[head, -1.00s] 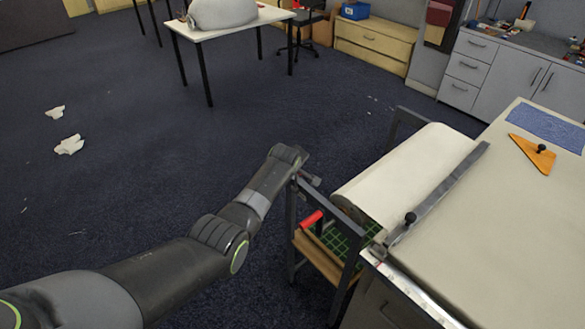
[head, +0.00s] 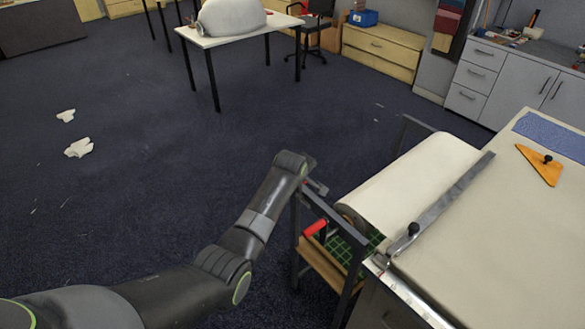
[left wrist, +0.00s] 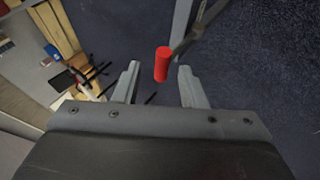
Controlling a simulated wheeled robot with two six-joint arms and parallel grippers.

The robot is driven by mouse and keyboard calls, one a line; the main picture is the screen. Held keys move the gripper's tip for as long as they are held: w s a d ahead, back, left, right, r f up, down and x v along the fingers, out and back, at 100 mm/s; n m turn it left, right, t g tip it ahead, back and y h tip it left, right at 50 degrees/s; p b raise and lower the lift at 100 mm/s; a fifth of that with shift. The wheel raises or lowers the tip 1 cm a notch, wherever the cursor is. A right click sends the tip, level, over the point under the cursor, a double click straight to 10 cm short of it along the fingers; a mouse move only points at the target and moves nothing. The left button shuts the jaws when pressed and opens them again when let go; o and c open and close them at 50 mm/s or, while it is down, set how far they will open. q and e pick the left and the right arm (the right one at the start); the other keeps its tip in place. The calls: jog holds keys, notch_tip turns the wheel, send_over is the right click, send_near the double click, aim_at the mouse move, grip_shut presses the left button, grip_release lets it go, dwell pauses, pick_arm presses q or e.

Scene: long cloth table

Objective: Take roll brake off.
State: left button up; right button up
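The roll brake's red handle (head: 315,230) is at the near end of the roll stand, beside the roll of white cloth (head: 410,184). My left gripper (head: 318,188) is by the top of the stand's near frame, above the handle in the head view, its fingers small and partly hidden there. In the left wrist view the left gripper (left wrist: 158,72) is open. The red handle (left wrist: 162,64) shows between its fingertips, with a gap on both sides; I cannot tell how far ahead it is. A dark lever runs beside the handle. My right gripper is not in view.
The cutting table (head: 500,230) adjoins the roll, with a metal bar (head: 440,208) across the cloth and an orange triangle (head: 540,164) on top. A wooden shelf (head: 325,262) with a green grid mat is low in the stand. Open floor lies left.

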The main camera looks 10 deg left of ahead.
pick_arm(q)
jog(key=v, duration=1.2)
jog(key=shift+s+a+r+b, duration=0.2)
jog(key=shift+a+b, duration=0.15)
jog(key=shift+b, duration=0.05)
jog(key=s+a+f+m+g, duration=0.1)
jog(key=s+a+f, duration=0.1)
jog(key=f, duration=0.6)
jog(key=s+a+f+m+b, duration=0.1)
jog(key=s+f, duration=0.1)
jog(key=f, duration=0.6)
jog(key=s+a+f+m+g, duration=0.1)
jog(key=s+a+f+m, duration=0.15)
jog(key=f, duration=0.55)
jog(key=s+a+f+m+g+b, duration=0.15)
jog(key=s+a+f, duration=0.25)
jog(key=s+f, duration=0.95)
jog(key=s+a+f+m+g, duration=0.1)
jog(key=s+f, duration=0.5)
jog(key=s, duration=0.6)
jog(key=s+a+f+m+g, duration=0.1)
jog(key=s+f, duration=0.5)
jog(key=s, duration=0.6)
jog(key=s+a+f+m+g+y+b, duration=0.1)
jog(key=s+a+f+m, duration=0.2)
jog(key=s, duration=0.9)
notch_tip(320, 180, down, 4)
jog(key=shift+s+a+r, duration=0.2)
jog(key=shift+s+a, duration=0.05)
jog(key=shift+a, duration=0.75)
